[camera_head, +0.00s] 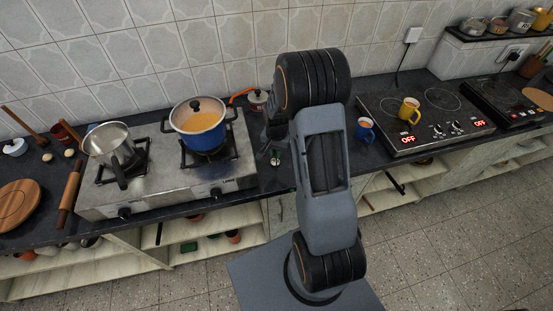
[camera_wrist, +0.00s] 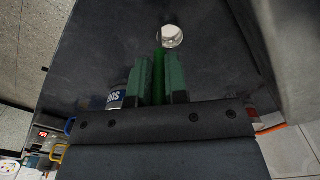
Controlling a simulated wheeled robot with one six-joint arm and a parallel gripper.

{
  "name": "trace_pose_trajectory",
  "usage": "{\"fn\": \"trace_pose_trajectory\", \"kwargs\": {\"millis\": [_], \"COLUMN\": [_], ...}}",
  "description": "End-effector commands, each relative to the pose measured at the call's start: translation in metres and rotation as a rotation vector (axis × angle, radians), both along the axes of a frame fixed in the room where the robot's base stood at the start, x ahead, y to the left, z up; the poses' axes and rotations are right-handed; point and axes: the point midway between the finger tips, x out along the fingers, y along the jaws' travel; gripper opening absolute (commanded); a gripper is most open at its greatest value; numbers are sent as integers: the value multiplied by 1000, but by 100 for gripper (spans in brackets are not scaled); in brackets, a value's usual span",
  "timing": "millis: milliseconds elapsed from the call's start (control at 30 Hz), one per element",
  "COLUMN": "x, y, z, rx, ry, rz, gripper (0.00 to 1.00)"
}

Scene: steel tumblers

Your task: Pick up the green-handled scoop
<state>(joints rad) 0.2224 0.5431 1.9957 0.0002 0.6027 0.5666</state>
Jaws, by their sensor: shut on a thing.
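The scoop (camera_wrist: 172,37) shows in the wrist view as a small round pale metal bowl with a bright green handle running back between my fingers. My gripper (camera_wrist: 160,80) is shut on the green handle, with one finger on each side of it. In the head view my gripper (camera_head: 272,132) is partly hidden by my arm and points down at the dark counter, right of the stove. A small pale and green bit of the scoop (camera_head: 275,160) shows just below it. I cannot tell whether the scoop touches the counter.
A gas stove (camera_head: 165,172) with a steel pan (camera_head: 108,143) and a blue pot (camera_head: 199,123) stands left. A lidded pot (camera_head: 257,98) is behind my gripper. A blue mug (camera_head: 366,130) and a yellow mug (camera_head: 409,110) are right. A labelled jar (camera_wrist: 117,97) is beside my fingers.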

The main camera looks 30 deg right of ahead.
Motion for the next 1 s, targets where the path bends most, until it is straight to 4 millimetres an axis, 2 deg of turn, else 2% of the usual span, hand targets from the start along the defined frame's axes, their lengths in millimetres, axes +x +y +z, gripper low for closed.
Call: {"fn": "trace_pose_trajectory", "kwargs": {"millis": [233, 400, 700, 800, 1000], "x": [1, 0, -49, -71, -103], "y": [0, -1, -22, -31, -45], "z": [9, 34, 93, 101, 117], "rx": [-1, -2, -2, -1, -1], "ry": [-4, -6, -6, -4, -3], "rz": [0, 0, -3, -5, -4], "gripper": [0, 0, 0, 0, 0]}}
